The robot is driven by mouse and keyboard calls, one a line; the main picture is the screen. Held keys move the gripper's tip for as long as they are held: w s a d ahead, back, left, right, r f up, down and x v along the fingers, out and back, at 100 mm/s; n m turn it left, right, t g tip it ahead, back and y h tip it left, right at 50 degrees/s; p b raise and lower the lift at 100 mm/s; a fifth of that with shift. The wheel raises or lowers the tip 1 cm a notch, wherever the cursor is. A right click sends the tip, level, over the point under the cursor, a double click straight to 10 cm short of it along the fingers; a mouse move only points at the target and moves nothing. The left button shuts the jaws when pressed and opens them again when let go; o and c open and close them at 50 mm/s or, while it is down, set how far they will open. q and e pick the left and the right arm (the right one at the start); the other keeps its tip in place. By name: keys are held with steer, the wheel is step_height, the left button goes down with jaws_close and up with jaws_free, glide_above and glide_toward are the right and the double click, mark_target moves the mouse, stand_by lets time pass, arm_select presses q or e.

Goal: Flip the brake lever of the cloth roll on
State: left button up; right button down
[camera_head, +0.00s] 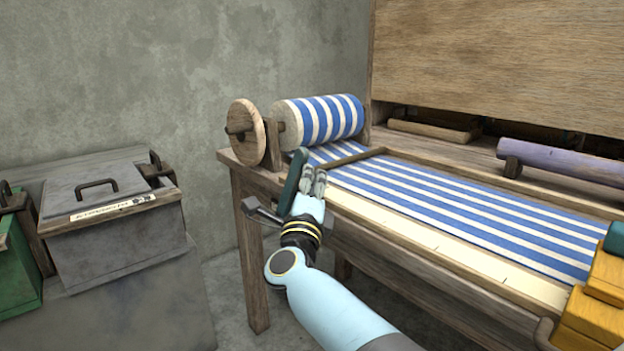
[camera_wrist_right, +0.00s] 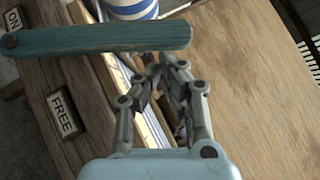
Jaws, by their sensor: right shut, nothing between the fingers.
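The brake lever is a flat teal bar (camera_head: 292,182) at the loom's front left corner, standing roughly upright in the head view. In the right wrist view the lever (camera_wrist_right: 110,38) lies across the top, its round bolt at the left end by the ON plate (camera_wrist_right: 13,17). The FREE plate (camera_wrist_right: 66,114) is below it. My right gripper (camera_head: 314,180) is shut and empty beside the lever. In the wrist view its fingertips (camera_wrist_right: 168,66) are just below the lever's right end; whether they touch cannot be told. The striped cloth roll (camera_head: 330,118) sits behind. My left gripper is not in view.
Blue and white cloth (camera_head: 450,215) stretches across the wooden loom. A wooden wheel (camera_head: 245,133) stands at the roll's left end. A grey lidded box (camera_head: 120,235) is at left. Yellow blocks (camera_head: 592,318) are at the right edge. A purple bar (camera_head: 560,163) lies behind the cloth.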

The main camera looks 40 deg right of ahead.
mark_target(299, 154)
steer(key=w+r+n+y+p, duration=0.1)
steer(key=w+r+p, duration=0.1)
steer(key=p, duration=0.2)
steer(key=w+r+n+g+y+p, duration=0.1)
steer(key=w+r+p, duration=0.1)
steer(key=p, duration=0.3)
steer(key=shift+a+r+n, duration=0.15)
steer(key=shift+n, duration=0.15)
steer(key=w+n+p, duration=0.1)
steer(key=p, duration=0.1)
steer(key=w+g+y+p, duration=0.1)
steer(key=w, duration=0.1)
steer(key=w+n+g+p, duration=0.1)
steer(key=p, duration=0.1)
steer(key=shift+w+a+r+n+y+p, duration=0.25)
steer(key=shift+w+r+n+y+p, duration=0.05)
steer(key=shift+w+r+p, duration=0.05)
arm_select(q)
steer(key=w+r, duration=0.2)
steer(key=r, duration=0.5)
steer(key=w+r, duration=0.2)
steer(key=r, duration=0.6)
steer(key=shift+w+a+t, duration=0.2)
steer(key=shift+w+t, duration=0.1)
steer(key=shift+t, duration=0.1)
arm_select(e)
steer(key=shift+w, duration=1.1)
